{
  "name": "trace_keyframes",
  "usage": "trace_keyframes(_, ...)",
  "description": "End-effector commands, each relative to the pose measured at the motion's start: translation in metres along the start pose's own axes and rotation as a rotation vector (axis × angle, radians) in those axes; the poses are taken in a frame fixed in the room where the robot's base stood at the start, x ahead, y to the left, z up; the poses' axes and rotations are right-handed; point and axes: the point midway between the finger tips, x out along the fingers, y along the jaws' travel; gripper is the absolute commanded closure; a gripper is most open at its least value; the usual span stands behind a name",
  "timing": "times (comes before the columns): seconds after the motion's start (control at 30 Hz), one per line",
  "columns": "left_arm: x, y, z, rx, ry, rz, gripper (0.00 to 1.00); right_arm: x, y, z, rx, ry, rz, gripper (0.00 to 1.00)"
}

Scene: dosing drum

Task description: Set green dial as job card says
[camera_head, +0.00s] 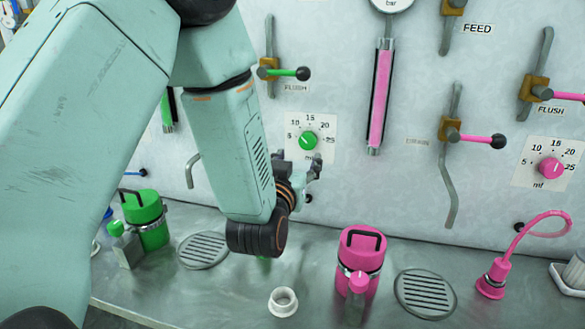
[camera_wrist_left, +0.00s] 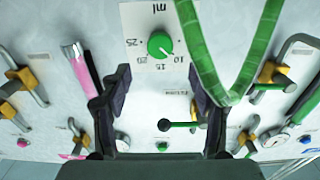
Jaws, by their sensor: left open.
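The green dial (camera_head: 308,140) sits on a white scale plate on the wall panel, marked 5 to 25 ml. It also shows upside down in the left wrist view (camera_wrist_left: 160,44), where its pale pointer mark seems to lie near 10 to 15; I cannot read it exactly. My left gripper (camera_head: 315,168) is just below the dial in the head view, apart from it. In the left wrist view its two fingers (camera_wrist_left: 160,76) are spread with nothing between them, and the dial lies beyond their tips. I see no readable job card. My right gripper is not in view.
A pink dial (camera_head: 551,168) is at the right. A green-handled lever (camera_head: 290,73) is above the green dial. Pink canister (camera_head: 362,255), white ring (camera_head: 283,301) and green canister (camera_head: 147,215) stand on the metal counter. A green band (camera_wrist_left: 215,50) hangs close in the wrist view.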

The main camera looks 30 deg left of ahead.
Motion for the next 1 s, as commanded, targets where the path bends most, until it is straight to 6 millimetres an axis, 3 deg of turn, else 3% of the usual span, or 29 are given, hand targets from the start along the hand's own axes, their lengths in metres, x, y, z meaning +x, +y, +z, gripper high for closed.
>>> trace_keyframes(0.1, -0.018, 0.001, 0.0, 0.002, -0.002, 0.001, 0.38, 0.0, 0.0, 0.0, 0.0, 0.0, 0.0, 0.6)
trace_keyframes(0.3, -0.034, 0.0, 0.0, 0.0, 0.0, 0.0, 0.38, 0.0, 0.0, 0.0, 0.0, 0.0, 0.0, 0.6)
trace_keyframes(1.0, -0.036, 0.0, 0.0, -0.001, 0.0, 0.0, 0.38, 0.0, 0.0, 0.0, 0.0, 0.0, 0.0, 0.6)
